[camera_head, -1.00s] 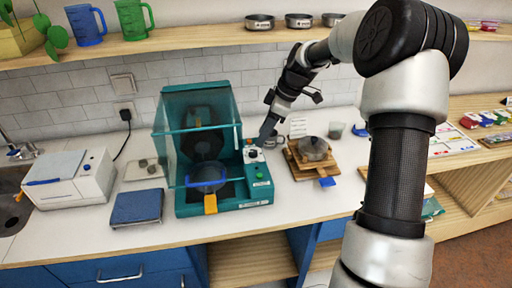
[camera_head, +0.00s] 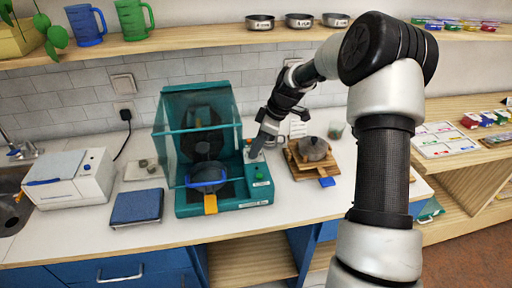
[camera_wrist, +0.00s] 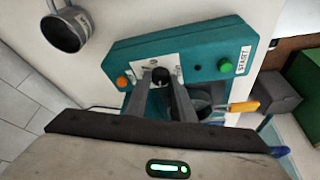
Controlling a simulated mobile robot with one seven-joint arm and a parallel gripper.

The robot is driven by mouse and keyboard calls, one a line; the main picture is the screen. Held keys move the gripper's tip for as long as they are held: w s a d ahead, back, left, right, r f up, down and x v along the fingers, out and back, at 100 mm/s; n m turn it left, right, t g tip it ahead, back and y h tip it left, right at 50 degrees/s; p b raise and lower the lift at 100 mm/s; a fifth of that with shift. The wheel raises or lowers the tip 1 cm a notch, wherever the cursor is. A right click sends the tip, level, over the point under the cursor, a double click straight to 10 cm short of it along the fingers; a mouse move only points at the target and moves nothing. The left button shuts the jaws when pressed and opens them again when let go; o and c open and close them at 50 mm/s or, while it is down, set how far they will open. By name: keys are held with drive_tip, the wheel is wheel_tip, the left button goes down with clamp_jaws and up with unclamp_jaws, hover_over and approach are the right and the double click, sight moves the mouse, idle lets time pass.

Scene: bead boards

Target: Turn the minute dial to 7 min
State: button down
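The teal machine (camera_head: 228,195) stands on the counter with a clear teal cover. In the wrist view, its control panel (camera_wrist: 205,62) has a black dial (camera_wrist: 160,75) on a white scale plate; the scale marks are too small to read. My gripper (camera_wrist: 160,82) is at this dial, with one finger on each side and a gap between the fingers. Whether the fingertips touch the dial is unclear. In the head view, my gripper (camera_head: 255,152) comes down over the panel and hides the dial.
An orange button (camera_wrist: 122,82) and a green button (camera_wrist: 225,65) flank the dial. A metal cup (camera_wrist: 66,30) stands near the panel. A wooden stand with a grey pot (camera_head: 313,149) is to the right, a blue scale (camera_head: 137,207) to the left. The counter's front strip is clear.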

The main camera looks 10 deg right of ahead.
drive_tip(key=shift+m+b, duration=0.3)
drive_tip(key=m+t+b, duration=0.1)
drive_tip(key=m+b, duration=0.1)
drive_tip(key=shift+s+f+m, duration=0.1)
drive_tip(key=shift+m, duration=0.2)
drive_tip(key=shift+s+a+m+t+h+b, duration=0.15)
drive_tip(key=shift+m+t+h+b, duration=0.3)
drive_tip(key=shift+m, duration=0.75)
drive_tip(key=shift+a+m+t+h+b, duration=0.1)
drive_tip(key=shift+m+t+h+b, duration=0.3)
drive_tip(key=shift+m, duration=0.8)
drive_tip(key=c, duration=1.5)
unclamp_jaws()
drive_tip(key=shift+g, duration=0.25)
drive_tip(key=shift+c, duration=0.2)
drive_tip(key=shift+r, duration=0.2)
drive_tip(key=v, duration=1.7)
drive_tip(key=shift+s+p, duration=0.2)
drive_tip(key=shift+p, duration=0.15)
drive_tip(key=shift+a+r, duration=0.1)
